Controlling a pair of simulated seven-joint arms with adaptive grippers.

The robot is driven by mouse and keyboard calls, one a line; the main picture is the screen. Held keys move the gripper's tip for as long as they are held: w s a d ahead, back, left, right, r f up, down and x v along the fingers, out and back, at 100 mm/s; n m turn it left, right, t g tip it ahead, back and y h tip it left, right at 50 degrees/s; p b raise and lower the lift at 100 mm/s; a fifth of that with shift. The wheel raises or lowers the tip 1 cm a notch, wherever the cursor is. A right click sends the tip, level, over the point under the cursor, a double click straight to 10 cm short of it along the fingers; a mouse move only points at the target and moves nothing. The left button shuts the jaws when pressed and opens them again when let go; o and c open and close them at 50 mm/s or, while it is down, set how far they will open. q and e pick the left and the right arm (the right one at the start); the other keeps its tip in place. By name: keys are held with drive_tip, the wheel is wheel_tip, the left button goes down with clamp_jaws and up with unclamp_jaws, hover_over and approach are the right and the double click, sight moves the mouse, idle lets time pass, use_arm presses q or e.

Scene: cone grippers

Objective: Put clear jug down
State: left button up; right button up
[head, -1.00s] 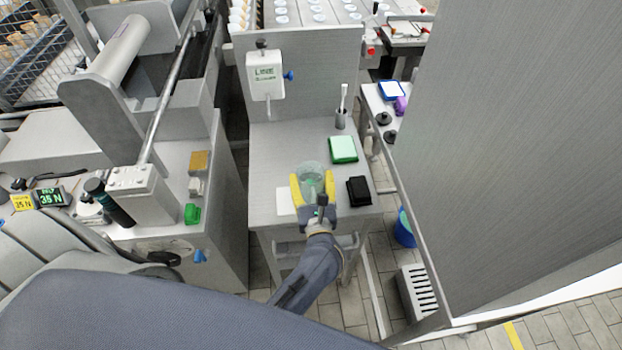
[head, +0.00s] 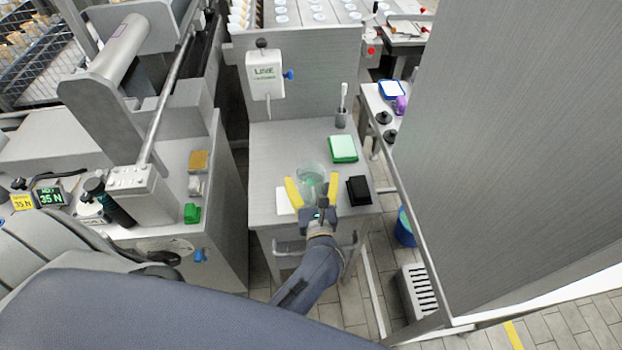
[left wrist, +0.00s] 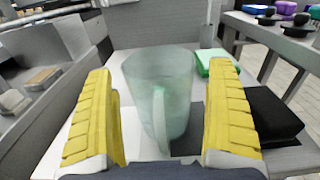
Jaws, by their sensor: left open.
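The clear jug (head: 311,174) is a see-through, greenish vessel standing upright on the small grey table (head: 275,150), near its front edge. In the left wrist view the jug (left wrist: 158,85) stands between the yellow fingers, with its handle facing my wrist. My left gripper (head: 312,188) is open around the jug, and the wrist view (left wrist: 160,120) shows gaps on both sides. The jug's base partly overlaps a white flat piece and a dark patch in the wrist view; exact contact is hard to see. My right gripper is not in view.
A black block (head: 359,190) lies just right of the jug. A green box with a pale top (head: 343,149) and a grey cup holding a brush (head: 341,118) stand farther back. A white flat piece (head: 285,201) lies left. The table's back left is clear.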

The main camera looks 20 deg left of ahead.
sight(314, 200)
use_arm(q)
drive_tip(key=shift+v, duration=3.4)
